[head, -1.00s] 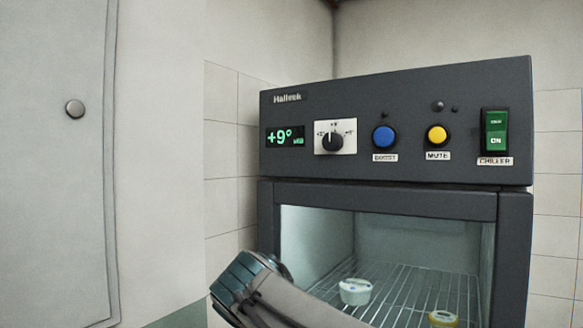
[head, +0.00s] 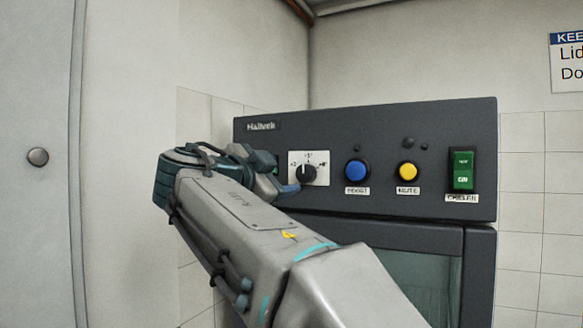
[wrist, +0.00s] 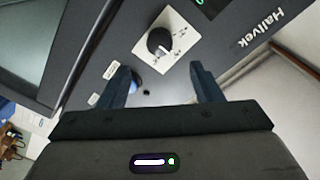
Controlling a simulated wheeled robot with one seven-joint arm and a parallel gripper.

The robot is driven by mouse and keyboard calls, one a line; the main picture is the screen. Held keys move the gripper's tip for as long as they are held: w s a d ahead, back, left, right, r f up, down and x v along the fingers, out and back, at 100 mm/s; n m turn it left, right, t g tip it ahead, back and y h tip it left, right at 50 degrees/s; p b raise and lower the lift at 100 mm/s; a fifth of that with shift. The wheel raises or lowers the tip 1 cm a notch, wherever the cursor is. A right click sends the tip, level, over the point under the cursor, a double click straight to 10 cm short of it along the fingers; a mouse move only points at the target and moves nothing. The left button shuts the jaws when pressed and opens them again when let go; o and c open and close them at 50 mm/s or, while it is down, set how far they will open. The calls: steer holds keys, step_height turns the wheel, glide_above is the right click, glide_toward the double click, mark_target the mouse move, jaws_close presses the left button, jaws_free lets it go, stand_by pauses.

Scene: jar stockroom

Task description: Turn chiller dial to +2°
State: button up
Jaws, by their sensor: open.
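The chiller dial (head: 306,174) is a black knob on a white plate on the dark chiller's control panel. Its pointer looks roughly upright, toward the middle mark; the small marks are hard to read. The dial also shows in the wrist view (wrist: 160,42), just beyond the fingertips. My gripper (head: 282,176) is just left of the dial in the head view. In the wrist view my gripper (wrist: 164,76) has its two fingers spread, with nothing between them. The temperature display is hidden behind my gripper in the head view; only a sliver of it (wrist: 198,3) shows in the wrist view.
Right of the dial are a blue button (head: 357,171), a yellow button (head: 408,172) and a green lit chiller switch (head: 464,169). The glass chiller door (head: 430,290) is below, partly behind my arm. A pale door with a round knob (head: 38,157) is at left.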

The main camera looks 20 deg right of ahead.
mark_target(304, 174)
steer(key=p+x, duration=0.3)
steer(key=x, duration=0.5)
steer(key=shift+w+d+f, duration=0.1)
steer(key=shift+w+d, duration=0.25)
steer(key=shift+d, duration=0.1)
steer(key=c, duration=1)
